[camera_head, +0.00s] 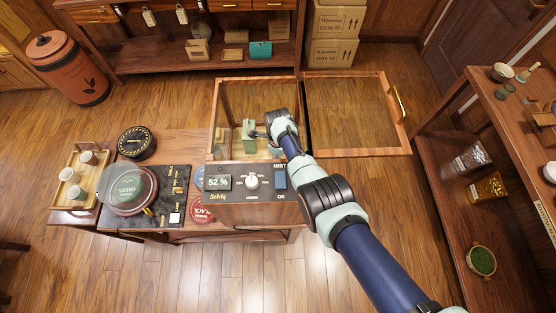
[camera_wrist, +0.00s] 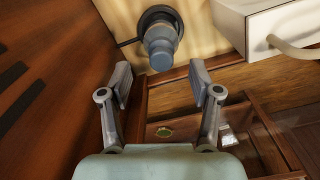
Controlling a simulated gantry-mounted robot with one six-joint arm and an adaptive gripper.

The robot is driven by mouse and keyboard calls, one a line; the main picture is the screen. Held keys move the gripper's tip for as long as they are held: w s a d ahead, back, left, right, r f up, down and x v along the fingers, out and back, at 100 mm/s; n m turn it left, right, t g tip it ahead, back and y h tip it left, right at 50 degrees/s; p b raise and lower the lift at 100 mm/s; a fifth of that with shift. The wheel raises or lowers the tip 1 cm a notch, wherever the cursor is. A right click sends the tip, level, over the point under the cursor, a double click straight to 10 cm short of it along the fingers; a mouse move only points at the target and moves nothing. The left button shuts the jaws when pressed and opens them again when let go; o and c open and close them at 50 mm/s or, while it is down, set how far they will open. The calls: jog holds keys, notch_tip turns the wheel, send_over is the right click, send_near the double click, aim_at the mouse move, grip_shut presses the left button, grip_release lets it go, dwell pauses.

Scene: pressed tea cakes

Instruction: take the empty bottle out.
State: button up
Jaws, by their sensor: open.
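A blue-grey bottle (camera_wrist: 161,48) sits in a round black socket (camera_wrist: 158,18) on a pale panel, in the wrist view. Its narrow end points toward my gripper (camera_wrist: 161,82). My gripper is open, with its two fingers apart and nothing between them. The bottle's tip lies just beyond the gap between the fingertips, apart from them. In the head view my arm reaches into the wooden cabinet (camera_head: 213,112), whose front panel shows 52 %. I cannot make out the bottle there, and the fingertips are not clear. Whether the bottle is empty cannot be told.
The cabinet's lid or door (camera_head: 350,115) stands open to the right. A pale green object (camera_head: 248,136) stands inside, left of my wrist. A white part with a curved handle (camera_wrist: 285,25) is right of the bottle. A wooden wall (camera_wrist: 45,70) is close on the left.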

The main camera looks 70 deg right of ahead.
notch_tip(320, 180, down, 5)
jog(key=b, duration=0.3)
jog(key=shift+s+r, duration=0.1)
jog(key=shift+r, duration=0.05)
jog(key=shift+d+r, duration=0.1)
grip_shut()
notch_tip(320, 180, up, 20)
jog(key=p, duration=0.8)
jog(key=shift+p, duration=0.35)
